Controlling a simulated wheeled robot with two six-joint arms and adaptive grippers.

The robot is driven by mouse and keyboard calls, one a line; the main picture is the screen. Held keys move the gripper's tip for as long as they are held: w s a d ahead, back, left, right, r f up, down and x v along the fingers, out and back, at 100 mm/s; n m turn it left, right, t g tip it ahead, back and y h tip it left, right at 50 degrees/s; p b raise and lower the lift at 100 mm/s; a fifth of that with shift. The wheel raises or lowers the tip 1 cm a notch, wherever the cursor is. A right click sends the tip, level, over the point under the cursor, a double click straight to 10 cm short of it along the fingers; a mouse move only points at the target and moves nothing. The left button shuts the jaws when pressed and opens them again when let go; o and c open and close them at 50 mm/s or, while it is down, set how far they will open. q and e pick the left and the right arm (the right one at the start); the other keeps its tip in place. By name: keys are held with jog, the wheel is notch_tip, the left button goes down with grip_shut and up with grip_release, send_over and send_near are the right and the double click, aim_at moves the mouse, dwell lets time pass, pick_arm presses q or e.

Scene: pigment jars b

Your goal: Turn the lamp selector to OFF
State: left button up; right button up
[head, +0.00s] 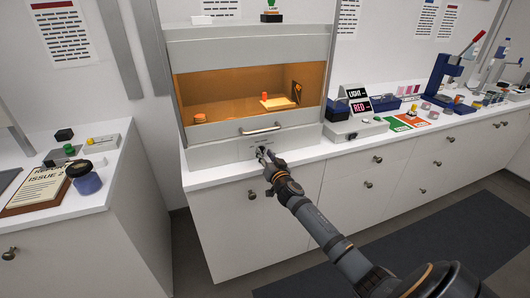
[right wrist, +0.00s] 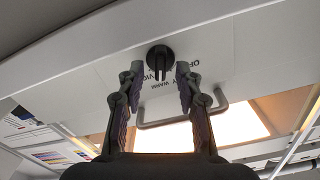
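The lamp selector is a round black knob (right wrist: 160,55) with a raised grip bar, on the pale front panel (head: 220,155) of the viewing cabinet. Dark lettering, including OFF, stands beside it in the right wrist view; part is behind a finger. I cannot tell which setting it points to. My right gripper (head: 266,158) is at the panel, hiding most of the knob in the head view. In the right wrist view the gripper (right wrist: 160,72) is open, one finger on each side of the knob, with gaps showing. The cabinet interior (head: 225,95) glows warm orange. My left gripper is not in view.
A bar handle (head: 260,130) is close to the knob on the cabinet. A LIGHT / RED sign (head: 358,100) and a control box (head: 355,130) stand right of the cabinet.

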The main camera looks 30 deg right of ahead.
jog(key=shift+w, duration=0.25)
grip_shut()
